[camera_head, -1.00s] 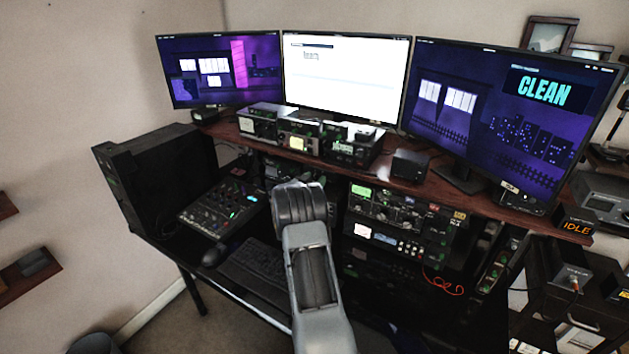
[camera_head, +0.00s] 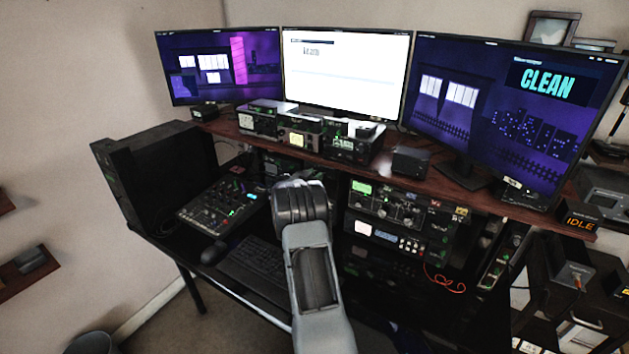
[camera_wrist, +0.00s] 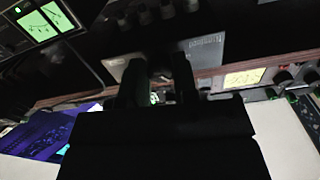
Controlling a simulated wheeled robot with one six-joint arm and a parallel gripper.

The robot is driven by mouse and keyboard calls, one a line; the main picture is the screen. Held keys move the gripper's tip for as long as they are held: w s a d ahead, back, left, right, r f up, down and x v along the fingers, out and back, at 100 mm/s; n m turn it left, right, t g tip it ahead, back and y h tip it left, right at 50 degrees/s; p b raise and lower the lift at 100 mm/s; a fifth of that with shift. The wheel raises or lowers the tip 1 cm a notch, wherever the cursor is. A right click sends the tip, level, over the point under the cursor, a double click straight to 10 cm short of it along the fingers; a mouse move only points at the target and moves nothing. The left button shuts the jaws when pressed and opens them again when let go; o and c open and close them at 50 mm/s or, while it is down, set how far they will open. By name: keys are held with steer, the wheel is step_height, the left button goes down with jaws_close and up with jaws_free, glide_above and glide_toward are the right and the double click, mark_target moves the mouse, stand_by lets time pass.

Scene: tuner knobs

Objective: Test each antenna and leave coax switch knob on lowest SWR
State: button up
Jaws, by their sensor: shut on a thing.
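In the wrist view my gripper (camera_wrist: 158,78) has its two dark fingers close together against a grey-faced box (camera_wrist: 207,49). It is shut on a small part there, taken to be the coax switch knob; the fingers and shadow hide its shape and pointer. In the head view my forearm and wrist cover the gripper and the knob. A yellow-lit meter (camera_wrist: 244,78) shows beside the box in the wrist view and on the shelf in the head view (camera_head: 298,139). Its reading is too small to tell. The right monitor (camera_head: 490,110) reads "CLEAN".
The wooden shelf (camera_head: 470,205) carries several radio boxes under the monitors. A rack with a green display (camera_head: 362,188) stands below, right of my arm. A mixer (camera_head: 222,203) and keyboard (camera_head: 255,262) lie on the left. A small display (camera_head: 580,222) reads "IDLE".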

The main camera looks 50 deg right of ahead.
steer(key=m+b, duration=0.6)
steer(key=b, duration=0.2)
steer(key=shift+m, duration=0.3)
stand_by(0.3)
steer(key=o, duration=0.9)
steer(key=b+v, duration=0.2)
steer(key=v, duration=1.1)
steer(key=shift+a, duration=0.4)
